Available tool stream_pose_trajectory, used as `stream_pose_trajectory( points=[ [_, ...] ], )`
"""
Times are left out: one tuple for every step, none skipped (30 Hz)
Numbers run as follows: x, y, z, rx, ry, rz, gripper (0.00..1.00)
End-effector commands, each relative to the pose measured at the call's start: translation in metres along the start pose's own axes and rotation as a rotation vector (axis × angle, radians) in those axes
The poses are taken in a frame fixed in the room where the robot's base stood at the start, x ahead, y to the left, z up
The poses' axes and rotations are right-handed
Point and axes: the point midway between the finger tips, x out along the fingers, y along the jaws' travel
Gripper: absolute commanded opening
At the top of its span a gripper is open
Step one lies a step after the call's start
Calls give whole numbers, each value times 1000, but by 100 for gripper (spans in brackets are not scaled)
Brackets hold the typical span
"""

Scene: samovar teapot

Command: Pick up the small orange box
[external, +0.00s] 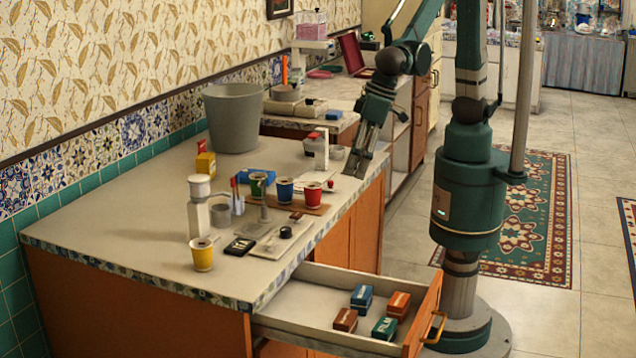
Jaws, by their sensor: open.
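A small orange box (398,304) lies in the open drawer (292,312), near its front right. A blue box (361,297) is to its left, a teal box (384,329) with white lettering is just in front, and a brown box (345,320) is to the front left. The orange box's top and front show and nothing lies on it. My gripper (357,171) is open and points down over the right edge of the counter, well above and behind the drawer. I see nothing between its fingers.
The drawer's left part is clear. Its front panel and yellow handle (434,327) stick out near my base.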

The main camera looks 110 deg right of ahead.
Motion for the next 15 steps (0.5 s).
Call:
stream_pose_trajectory(
  points=[
    [6, -11, 4, 6, -2, 5, 62],
    [9, -17, 7, 12, -3, 10, 62],
    [13, -24, 10, 21, -4, 16, 62],
    [16, -29, 12, 27, -4, 20, 62],
    [20, -35, 15, 34, -4, 24, 62],
    [24, -42, 18, 42, -4, 29, 62],
    [28, -47, 21, 49, -4, 34, 62],
    [31, -52, 24, 55, -4, 39, 62],
    [36, -60, 28, 64, -4, 44, 62],
    [39, -65, 31, 70, -4, 48, 62],
    [43, -71, 34, 78, -4, 52, 62],
    [47, -77, 39, 86, -3, 58, 62],
    [51, -82, 43, 93, -3, 63, 62],
    [55, -87, 46, 99, -1, 67, 62],
    [60, -94, 50, 109, 1, 72, 62]
  ],
)
